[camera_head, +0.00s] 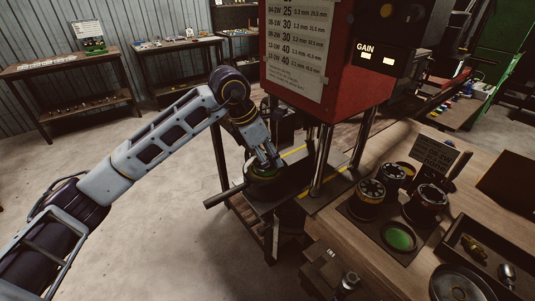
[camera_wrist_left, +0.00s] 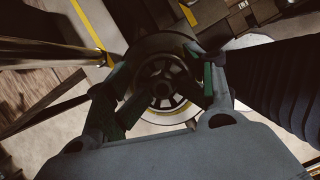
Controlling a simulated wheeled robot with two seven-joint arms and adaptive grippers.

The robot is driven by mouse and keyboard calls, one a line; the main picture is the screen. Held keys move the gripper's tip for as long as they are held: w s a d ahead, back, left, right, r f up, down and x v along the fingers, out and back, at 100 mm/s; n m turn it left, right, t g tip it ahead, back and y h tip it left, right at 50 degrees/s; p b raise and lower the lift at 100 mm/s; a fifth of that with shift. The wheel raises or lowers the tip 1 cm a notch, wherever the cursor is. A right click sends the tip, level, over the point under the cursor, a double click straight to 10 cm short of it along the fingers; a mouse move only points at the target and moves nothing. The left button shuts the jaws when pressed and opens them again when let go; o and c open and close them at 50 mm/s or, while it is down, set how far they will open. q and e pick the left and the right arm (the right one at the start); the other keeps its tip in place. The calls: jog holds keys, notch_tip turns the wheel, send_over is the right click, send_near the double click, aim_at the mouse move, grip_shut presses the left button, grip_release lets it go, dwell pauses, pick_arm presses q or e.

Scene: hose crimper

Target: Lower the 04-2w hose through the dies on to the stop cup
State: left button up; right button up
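My left gripper (camera_head: 264,163) reaches down over the crimper's die opening (camera_head: 268,186), under the red housing. In the left wrist view my left gripper (camera_wrist_left: 166,82) has its two fingers spread on either side of a round ring of dies (camera_wrist_left: 162,88). The dies show dark and light segments with a thin yellow rim. No hose shows between the fingers, and I cannot make out the 04-2w hose in either view. The stop cup is not distinguishable; the middle of the dies is dark. My right gripper is out of view.
The red crimper housing (camera_head: 320,50) with its size chart (camera_head: 298,40) stands on steel posts (camera_head: 322,160) close beside my left gripper. Several die sets (camera_head: 370,190) and an empty green spot (camera_head: 398,237) are on the bench at right. A tray of fittings (camera_head: 487,252) lies there too.

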pick_arm(q)
jog(key=shift+a, duration=0.15)
jog(key=shift+a+r, duration=0.2)
jog(key=shift+r, duration=0.25)
jog(key=v, duration=1.1)
jog(key=shift+s, duration=0.15)
dwell(0.6)
